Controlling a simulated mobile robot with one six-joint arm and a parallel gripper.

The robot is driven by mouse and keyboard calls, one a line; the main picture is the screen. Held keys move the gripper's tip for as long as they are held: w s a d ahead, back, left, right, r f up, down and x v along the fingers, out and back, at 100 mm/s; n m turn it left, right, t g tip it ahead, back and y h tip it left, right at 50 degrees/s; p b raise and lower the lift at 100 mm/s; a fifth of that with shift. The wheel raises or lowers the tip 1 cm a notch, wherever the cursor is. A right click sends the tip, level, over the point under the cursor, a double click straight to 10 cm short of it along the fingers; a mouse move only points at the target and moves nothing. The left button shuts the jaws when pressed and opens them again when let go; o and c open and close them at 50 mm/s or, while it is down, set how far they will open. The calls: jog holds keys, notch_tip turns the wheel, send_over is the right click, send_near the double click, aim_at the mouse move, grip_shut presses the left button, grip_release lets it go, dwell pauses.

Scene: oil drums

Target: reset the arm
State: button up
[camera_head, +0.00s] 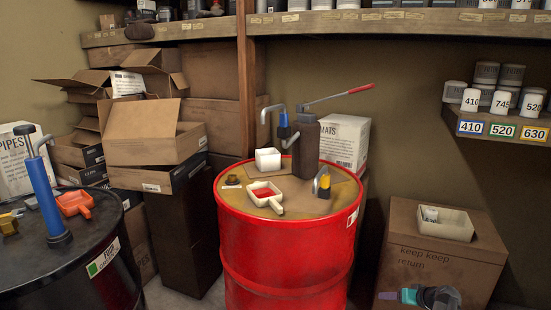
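What looks like my gripper (406,296) shows at the bottom right edge, in front of the cardboard box marked "keep keep return" (450,248). It is a dark, rounded end with a teal and a purple part pointing left. It is small and partly cut off by the frame, so I cannot tell whether its fingers are open or shut. No held thing can be made out. The rest of my arm is out of view.
A red drum (285,250) in the middle carries a lever pump (306,140), a white cup (267,160) and a white scoop (265,193). A black drum (75,275) stands left. A white tray (446,224) sits on the right box. Cardboard boxes (155,135) and shelves (500,127) surround them.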

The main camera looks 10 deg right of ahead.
jog(key=s+a+f+n+g+y+p, duration=0.1)
jog(key=s+a+f+g+p, duration=0.2)
jog(key=a, duration=0.7)
jog(key=s+a+f+g+y+p, duration=0.1)
jog(key=s+a+f+g, duration=0.1)
jog(key=a+f, duration=0.6)
jog(key=s+a+f+n+g+y+p, duration=0.1)
jog(key=s+a+f+g, duration=0.15)
jog(key=a, duration=0.95)
jog(key=s+a+g+h+p, duration=0.1)
jog(key=s+a, duration=0.3)
jog(key=s, duration=0.4)
jog(key=s+a+f+n+g+h+p, duration=0.1)
jog(key=s+a+g+p, duration=0.2)
jog(key=s+a, duration=0.2)
jog(key=s+a+f+g+h+p, duration=0.1)
jog(key=s+a, duration=0.4)
jog(key=s, duration=0.7)
jog(key=shift+f+n+g+h+p, duration=0.15)
jog(key=shift+n+g+h+p, duration=0.4)
jog(key=shift+g, duration=0.4)
